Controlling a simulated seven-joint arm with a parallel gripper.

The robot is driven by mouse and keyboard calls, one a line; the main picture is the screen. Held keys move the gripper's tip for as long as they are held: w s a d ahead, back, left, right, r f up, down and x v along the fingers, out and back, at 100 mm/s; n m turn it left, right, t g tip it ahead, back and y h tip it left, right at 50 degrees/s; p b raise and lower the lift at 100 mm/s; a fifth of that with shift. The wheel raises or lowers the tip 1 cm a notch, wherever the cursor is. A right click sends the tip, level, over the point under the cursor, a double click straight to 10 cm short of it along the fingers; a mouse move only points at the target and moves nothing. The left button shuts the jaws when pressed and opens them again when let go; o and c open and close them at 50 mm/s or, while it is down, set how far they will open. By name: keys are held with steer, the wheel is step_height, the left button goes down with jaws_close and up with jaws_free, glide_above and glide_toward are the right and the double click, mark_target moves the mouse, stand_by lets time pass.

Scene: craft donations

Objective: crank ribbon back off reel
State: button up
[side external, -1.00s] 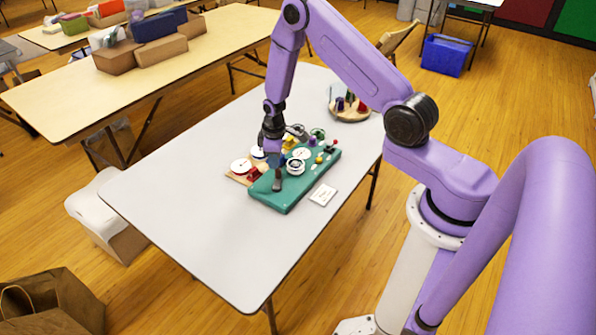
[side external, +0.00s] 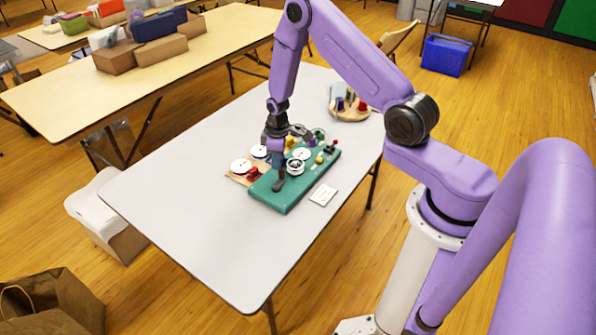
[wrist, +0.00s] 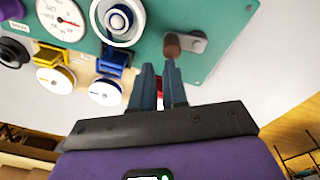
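A teal board (side external: 280,203) lies on the grey table; it also fills the top of the wrist view (wrist: 205,70). On it stands a white reel with a dark ring (side external: 295,167), seen from above in the wrist view (wrist: 118,18). Near the board's end is a crank with a grey arm (wrist: 194,45) and an upright brown handle (wrist: 172,44). My gripper (wrist: 160,66) has a narrow gap between its fingers, with the tips close to the handle. I cannot tell whether they touch it. I cannot make out the ribbon.
A white dial with a red needle (wrist: 62,16) sits beside the reel. White spools (side external: 241,166) with coloured blocks stand on a wooden base along the board. A white card (side external: 323,195) lies in front, and a round wooden tray (side external: 340,117) stands behind. The table's near left is clear.

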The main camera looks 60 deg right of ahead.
steer(key=shift+g, duration=0.5)
steer(key=shift+s+a+r, duration=0.1)
steer(key=shift+s+r, duration=0.35)
steer(key=shift+r, duration=0.25)
steer(key=shift+s+a+r, duration=0.1)
steer(key=shift+s+r, duration=0.3)
steer(key=shift+r, duration=0.35)
steer(key=shift+s+a+r, duration=0.1)
steer(key=shift+s+r, duration=0.35)
steer(key=shift+r, duration=0.25)
steer(key=o, duration=0.3)
steer(key=shift+o, duration=0.6)
steer(key=shift+s+a, duration=0.1)
steer(key=shift+s, duration=0.15)
steer(key=shift+s+a+f, duration=0.2)
steer(key=shift+s+f, duration=0.2)
steer(key=shift+f, duration=0.85)
steer(key=shift+s+a+f, duration=0.25)
steer(key=shift+s+f, duration=0.1)
steer(key=shift+f, duration=0.9)
steer(key=shift+s+a+f, duration=0.2)
steer(key=shift+s+f, duration=0.2)
steer(key=shift+f, duration=0.85)
